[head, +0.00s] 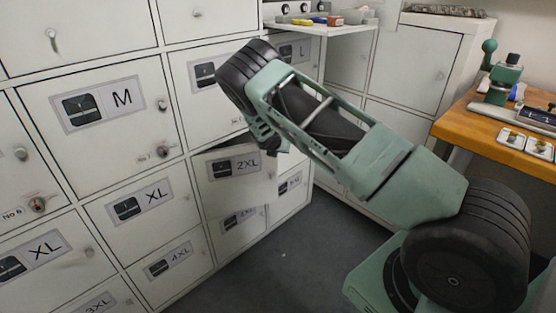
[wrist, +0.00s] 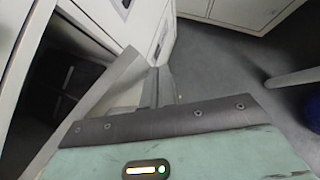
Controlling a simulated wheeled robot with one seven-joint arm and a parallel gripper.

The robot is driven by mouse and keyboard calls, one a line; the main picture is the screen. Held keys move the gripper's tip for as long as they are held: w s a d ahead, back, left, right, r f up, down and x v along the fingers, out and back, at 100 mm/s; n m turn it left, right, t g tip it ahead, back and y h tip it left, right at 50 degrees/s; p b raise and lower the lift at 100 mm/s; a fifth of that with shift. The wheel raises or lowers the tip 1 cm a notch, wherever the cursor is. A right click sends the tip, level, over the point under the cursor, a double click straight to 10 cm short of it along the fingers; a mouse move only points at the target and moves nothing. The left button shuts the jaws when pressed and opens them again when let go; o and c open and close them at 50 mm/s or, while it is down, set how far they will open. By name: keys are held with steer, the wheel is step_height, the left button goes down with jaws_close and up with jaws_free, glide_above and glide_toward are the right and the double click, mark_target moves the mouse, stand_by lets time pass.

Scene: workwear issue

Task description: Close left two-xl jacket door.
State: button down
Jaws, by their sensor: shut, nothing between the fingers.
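The 2XL jacket door (head: 222,182) is on the locker bank in the head view, left of centre. It stands ajar, swung out from the locker front. In the wrist view the door (wrist: 112,88) shows as a pale panel beside the dark open compartment (wrist: 65,85). My gripper (head: 282,148) is at the door's upper right, partly hidden by my own arm. In the wrist view my gripper (wrist: 157,84) is shut and empty, close beside the door panel. I cannot tell whether it touches the door.
Neighbouring doors marked M (head: 150,135), XL (head: 125,222) and 4XL (head: 165,280) look shut. A white shelf (head: 320,30) with small items juts out above. A wooden workbench (head: 490,125) stands at the right. The grey floor (head: 290,255) in front is clear.

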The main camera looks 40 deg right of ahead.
steer(key=w+d+n+t+y+b, duration=0.2)
steer(key=w+n+b, duration=0.4)
steer(key=w+b, duration=0.3)
steer(key=shift+t+y+b, duration=0.5)
steer(key=shift+y+b, duration=0.5)
steer(key=shift+b, duration=0.4)
steer(key=shift+w, duration=0.1)
